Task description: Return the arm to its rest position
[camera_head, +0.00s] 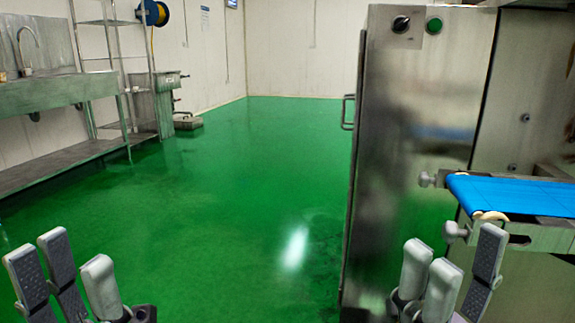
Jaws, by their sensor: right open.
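My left gripper (77,262) is in the lower left corner of the head view. Its grey fingers point up and stand apart, with nothing between them, over the green floor. My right gripper (456,255) is at the lower right, in front of the steel machine (405,150). Its fingers also point up, spread apart and empty. The lower parts of both grippers are cut off by the frame.
The machine has a black knob (401,23), a green button (434,25) and a side handle (347,112). A steel sink bench (60,95) and a shelf rack (112,60) stand along the left wall. The green floor (230,200) between is clear.

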